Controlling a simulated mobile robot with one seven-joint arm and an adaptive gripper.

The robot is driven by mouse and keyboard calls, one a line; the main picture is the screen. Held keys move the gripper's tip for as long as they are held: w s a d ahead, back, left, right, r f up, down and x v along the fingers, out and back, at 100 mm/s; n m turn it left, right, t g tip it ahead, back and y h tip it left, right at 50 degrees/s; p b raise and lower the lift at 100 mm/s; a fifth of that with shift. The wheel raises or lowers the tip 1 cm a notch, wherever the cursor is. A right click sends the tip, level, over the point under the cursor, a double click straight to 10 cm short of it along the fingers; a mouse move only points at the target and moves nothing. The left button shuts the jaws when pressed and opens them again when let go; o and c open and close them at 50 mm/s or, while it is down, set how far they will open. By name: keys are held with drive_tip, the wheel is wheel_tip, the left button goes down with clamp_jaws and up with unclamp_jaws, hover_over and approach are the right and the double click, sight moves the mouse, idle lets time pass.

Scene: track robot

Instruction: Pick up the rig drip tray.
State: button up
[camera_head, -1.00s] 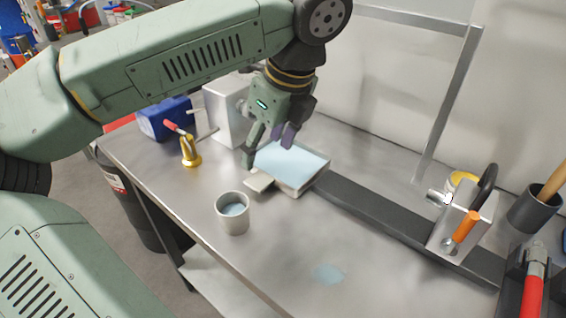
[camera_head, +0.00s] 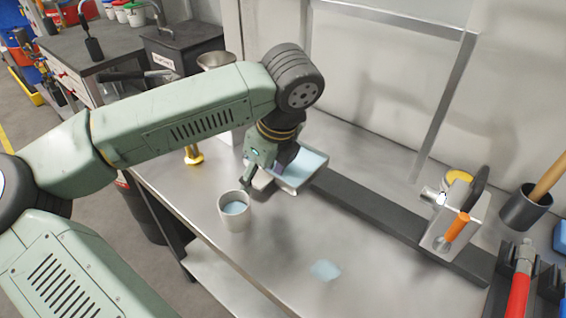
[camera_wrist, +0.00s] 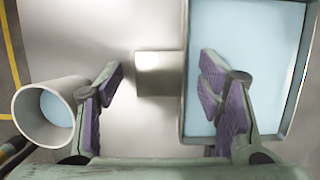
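The rig drip tray (camera_head: 307,166) is a shallow metal tray holding light blue liquid, on the steel bench; my gripper hides part of it in the head view. In the wrist view the tray (camera_wrist: 185,100) is at the right, with a flat metal tab (camera_wrist: 158,74) sticking out from its left wall. My gripper (camera_head: 258,184) is open and empty, low at the tray's tab side. In the wrist view the gripper (camera_wrist: 160,82) has its right finger over the tray's inside and its left finger beyond the tab. Contact cannot be told.
A grey cup (camera_head: 234,218) with blue liquid stands close to my gripper's left finger. A blue puddle (camera_head: 325,270) lies on the bench (camera_head: 270,250). A dark rail (camera_head: 375,215) runs from the tray to a metal block with an orange handle (camera_head: 457,227). A brass object (camera_head: 193,156) stands behind.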

clamp_jaws()
idle(0.6)
